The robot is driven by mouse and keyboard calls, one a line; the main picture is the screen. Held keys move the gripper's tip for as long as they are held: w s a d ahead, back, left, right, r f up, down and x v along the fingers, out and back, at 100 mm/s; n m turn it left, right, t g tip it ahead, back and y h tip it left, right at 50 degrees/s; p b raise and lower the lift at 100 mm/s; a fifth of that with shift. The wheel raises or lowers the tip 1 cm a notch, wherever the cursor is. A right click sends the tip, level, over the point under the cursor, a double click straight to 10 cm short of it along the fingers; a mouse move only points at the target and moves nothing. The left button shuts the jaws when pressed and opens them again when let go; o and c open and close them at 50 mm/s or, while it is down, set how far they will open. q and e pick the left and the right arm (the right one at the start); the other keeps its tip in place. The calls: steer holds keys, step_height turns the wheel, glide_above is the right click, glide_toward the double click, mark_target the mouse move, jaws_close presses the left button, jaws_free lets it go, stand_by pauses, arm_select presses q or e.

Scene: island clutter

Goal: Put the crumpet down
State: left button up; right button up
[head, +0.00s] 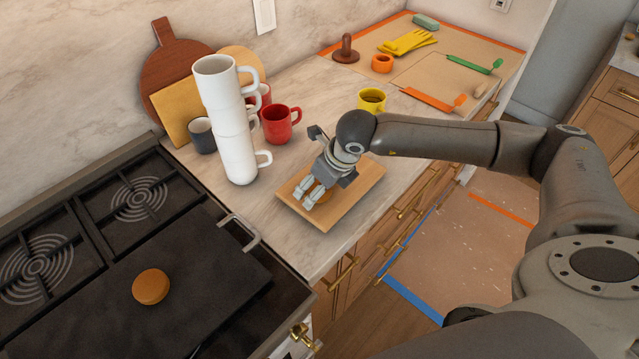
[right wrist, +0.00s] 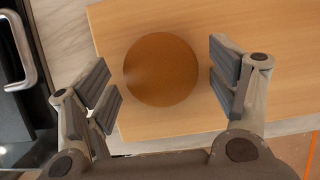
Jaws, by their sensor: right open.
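A round brown crumpet (right wrist: 161,69) lies on a light wooden board (right wrist: 240,118), between the spread fingers of my right gripper (right wrist: 168,88). The fingers stand apart from it on both sides. In the head view my right gripper (head: 311,192) is over the wooden board (head: 345,207) on the counter and mostly hides that crumpet (head: 323,195). A second round brown crumpet (head: 151,286) lies on the dark griddle (head: 200,272) of the stove at lower left. My left gripper is not in view.
A tall stack of white mugs (head: 232,120) stands left of the board. A red mug (head: 281,123) and a yellow mug (head: 372,101) stand behind it. The griddle's metal handle (head: 240,232) sticks up near the board's left side. Utensils and yellow gloves (head: 407,42) lie at the far end.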

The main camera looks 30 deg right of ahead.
steer(key=b+v, duration=0.2)
steer(key=v, duration=1)
steer(key=shift+r+b, duration=0.15)
steer(key=shift+b, duration=0.2)
